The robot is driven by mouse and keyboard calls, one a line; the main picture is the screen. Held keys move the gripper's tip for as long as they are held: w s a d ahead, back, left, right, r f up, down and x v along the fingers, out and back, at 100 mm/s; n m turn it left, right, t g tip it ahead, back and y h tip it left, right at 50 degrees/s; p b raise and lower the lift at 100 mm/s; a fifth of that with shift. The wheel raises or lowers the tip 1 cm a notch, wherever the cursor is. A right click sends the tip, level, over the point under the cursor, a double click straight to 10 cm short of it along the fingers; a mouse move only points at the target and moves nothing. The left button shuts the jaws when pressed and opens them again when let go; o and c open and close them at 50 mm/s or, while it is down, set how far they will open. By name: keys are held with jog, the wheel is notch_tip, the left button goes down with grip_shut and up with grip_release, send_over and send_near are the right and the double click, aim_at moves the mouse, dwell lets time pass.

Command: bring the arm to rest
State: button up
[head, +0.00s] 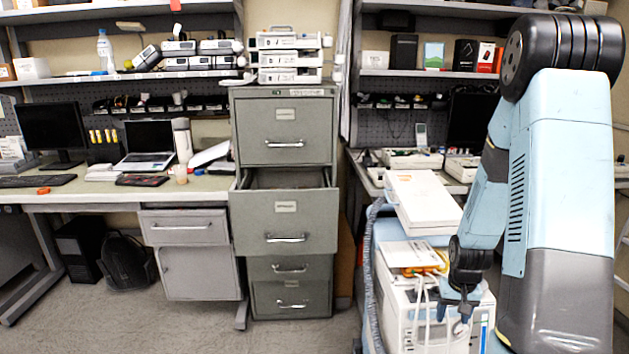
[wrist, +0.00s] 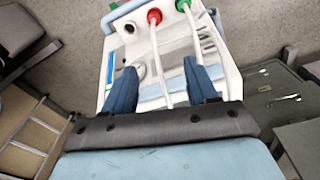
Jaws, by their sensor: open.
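My gripper (head: 464,302) hangs at the end of my light-blue arm, low on the right in the head view, in front of a white medical machine (head: 402,302). In the wrist view my gripper (wrist: 165,85) shows two blue fingers spread apart with nothing held. The white machine (wrist: 226,72) lies beyond the fingers there, with a red and a green connector and white hoses. I cannot tell whether the fingers touch it.
A grey filing cabinet (head: 284,214) stands in the middle with its second drawer pulled out. A desk (head: 100,191) with a laptop (head: 149,143) is at left. Grey floor (head: 150,320) in front of the desk is clear.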

jog(key=s+a+r+t, duration=0.1)
jog(key=a+r, duration=0.2)
jog(key=r, duration=0.5)
jog(key=s+a+r+n+t, duration=0.1)
jog(key=s+a+r, duration=0.1)
jog(key=r, duration=0.6)
jog(key=s+a+r+t, duration=0.1)
jog(key=a+r, duration=0.2)
jog(key=r, duration=0.4)
jog(key=s+a+r+t, duration=0.1)
jog(key=s+a+r, duration=0.2)
jog(key=s+r, duration=0.3)
jog(key=s+a+r+n+t, duration=0.1)
jog(key=s+a+r, duration=0.2)
jog(key=s+r, duration=0.4)
jog(key=shift+s+a+r, duration=0.2)
jog(key=shift+s+a, duration=0.15)
jog(key=shift+s, duration=0.3)
